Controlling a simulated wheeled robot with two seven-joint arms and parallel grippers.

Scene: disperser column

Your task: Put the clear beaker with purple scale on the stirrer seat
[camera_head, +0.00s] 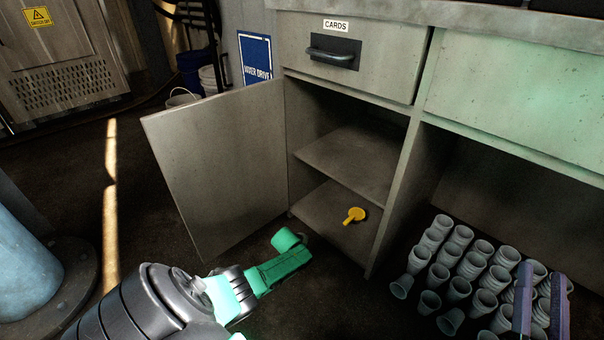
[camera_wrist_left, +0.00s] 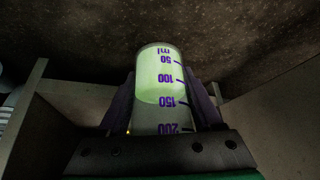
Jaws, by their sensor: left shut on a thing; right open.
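The clear beaker with purple scale (camera_wrist_left: 160,72) fills the middle of the left wrist view, its purple figures upside down in the picture and its inside glowing pale green. My left gripper (camera_wrist_left: 166,92) is shut on it, with a dark purple finger at each side. In the head view my left arm comes in from the lower left with a green wrist; its fingers and the beaker do not show there. My right gripper (camera_head: 541,285) is open at the lower right, its two purple fingers apart above stacked cups. I cannot make out the stirrer seat in either view.
A cabinet with an open door (camera_head: 215,165) stands ahead, with a yellow object (camera_head: 354,215) on its bottom shelf. Several grey cups (camera_head: 450,255) fill the lower right bay. A drawer labelled CARDS (camera_head: 350,55) is above.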

